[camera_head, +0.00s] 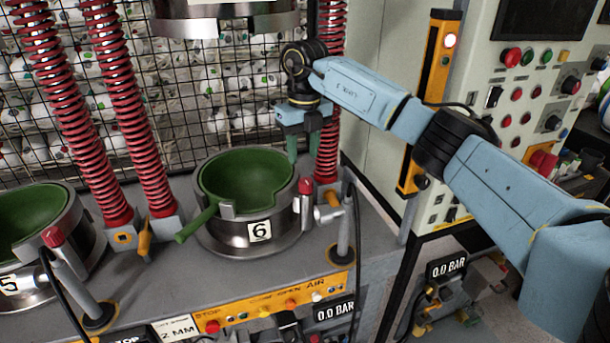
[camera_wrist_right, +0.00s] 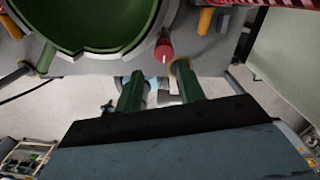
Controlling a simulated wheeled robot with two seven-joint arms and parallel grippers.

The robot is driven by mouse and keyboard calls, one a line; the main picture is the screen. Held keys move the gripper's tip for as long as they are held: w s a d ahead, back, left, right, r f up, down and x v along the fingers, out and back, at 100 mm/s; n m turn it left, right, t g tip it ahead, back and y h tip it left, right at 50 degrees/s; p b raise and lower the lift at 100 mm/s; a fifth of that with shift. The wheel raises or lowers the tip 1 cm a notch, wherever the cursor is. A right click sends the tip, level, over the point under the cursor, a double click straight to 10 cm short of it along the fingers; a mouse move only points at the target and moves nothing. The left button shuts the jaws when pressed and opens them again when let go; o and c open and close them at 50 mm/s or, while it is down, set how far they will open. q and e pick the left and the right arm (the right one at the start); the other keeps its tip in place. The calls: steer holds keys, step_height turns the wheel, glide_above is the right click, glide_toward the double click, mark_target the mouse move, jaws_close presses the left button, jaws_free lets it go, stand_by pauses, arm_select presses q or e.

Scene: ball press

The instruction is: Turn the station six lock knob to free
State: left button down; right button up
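Station six is a round metal mould (camera_head: 224,236) with a "6" label and a green bowl (camera_head: 245,180) inside. A red-capped fitting (camera_head: 306,188) stands at its right side; it also shows in the wrist view (camera_wrist_right: 163,50). Orange knobs stand around the mould, one at the front left (camera_head: 144,238) and one at the upper right of the wrist view (camera_wrist_right: 205,20). No label shows which is the lock knob. My right gripper (camera_head: 304,155) points down above the mould's right rim, its green fingers (camera_wrist_right: 158,80) apart and empty. My left gripper is out of view.
Station five's mould (camera_head: 75,245) is at the left. Red springs (camera_head: 120,110) rise beside the moulds, and a metal press head (camera_head: 228,22) hangs above. A front button strip (camera_head: 270,308) and a control cabinet (camera_head: 470,100) at the right bound the space.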

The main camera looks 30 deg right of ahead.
mark_target(306, 180)
steer(key=shift+s+d+f, duration=0.1)
steer(key=shift+d+f, duration=0.05)
steer(key=shift+d, duration=0.2)
step_height(306, 180, down, 7)
steer(key=shift+a+r+p, duration=0.1)
steer(key=shift+p, duration=0.35)
steer(key=c, duration=0.7)
